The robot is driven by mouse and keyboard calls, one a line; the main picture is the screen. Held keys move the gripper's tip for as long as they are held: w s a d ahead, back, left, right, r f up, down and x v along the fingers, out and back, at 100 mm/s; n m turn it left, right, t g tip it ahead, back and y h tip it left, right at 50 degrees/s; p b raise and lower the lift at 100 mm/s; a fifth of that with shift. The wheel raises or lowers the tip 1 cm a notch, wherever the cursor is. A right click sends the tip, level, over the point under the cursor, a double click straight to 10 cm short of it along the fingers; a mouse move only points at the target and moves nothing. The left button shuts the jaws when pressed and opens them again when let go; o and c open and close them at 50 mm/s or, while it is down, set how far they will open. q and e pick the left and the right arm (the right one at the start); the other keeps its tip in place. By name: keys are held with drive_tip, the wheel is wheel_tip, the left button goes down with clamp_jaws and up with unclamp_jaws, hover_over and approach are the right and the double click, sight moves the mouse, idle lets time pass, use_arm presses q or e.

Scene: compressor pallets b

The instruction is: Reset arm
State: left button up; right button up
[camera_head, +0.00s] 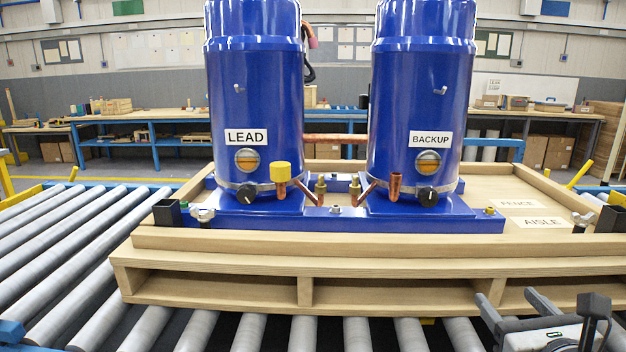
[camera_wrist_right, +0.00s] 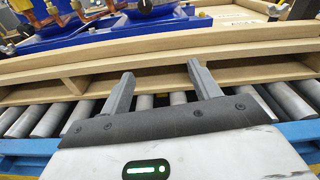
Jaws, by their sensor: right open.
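My right gripper (camera_head: 514,309) is at the lower right of the head view, in front of the pallet's near side. Its two fingers are apart with nothing between them; the right wrist view shows the same open gripper (camera_wrist_right: 161,84). My left gripper is not in view. A wooden pallet (camera_head: 240,290) lies on the roller conveyor. It carries two blue compressor tanks, the left one labelled LEAD (camera_head: 253,90) and the right one labelled BACKUP (camera_head: 420,90). A yellow cap (camera_head: 281,172) sits on a copper stub near the LEAD tank. The open copper stub (camera_head: 395,185) by the BACKUP tank has no cap.
Grey conveyor rollers (camera_head: 60,255) run left of and under the pallet. A blue conveyor rail (camera_wrist_right: 30,147) crosses below the gripper in the wrist view. FENCE and AISLE labels (camera_head: 541,222) lie on the pallet's right deck. Blue workbenches (camera_head: 155,118) stand far behind.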

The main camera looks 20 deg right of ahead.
drive_tip(key=a+f+m+g+y, duration=0.1)
drive_tip(key=a+f+m+g, duration=0.1)
drive_tip(key=a+f+m, duration=0.3)
drive_tip(key=s+a+f+m+g+y, duration=0.1)
drive_tip(key=a+f+m+y, duration=0.15)
drive_tip(key=f, duration=0.55)
drive_tip(key=a+f+m+g+y, duration=0.1)
drive_tip(key=a+f+m+g, duration=0.1)
drive_tip(key=f+m, duration=0.35)
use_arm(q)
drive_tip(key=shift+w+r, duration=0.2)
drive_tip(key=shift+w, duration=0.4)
use_arm(e)
drive_tip(key=s+a+f+m+y, duration=0.1)
drive_tip(key=s+a+f+m, duration=0.2)
drive_tip(key=a+f+m, duration=0.2)
drive_tip(key=s+a+f+m+y, duration=0.2)
drive_tip(key=a+f+m, duration=0.4)
drive_tip(key=a+m, duration=0.3)
drive_tip(key=shift+s+a+m+g, duration=0.15)
drive_tip(key=shift+s+m+g, duration=0.35)
drive_tip(key=shift+m, duration=1.7)
drive_tip(key=shift+y, duration=0.25)
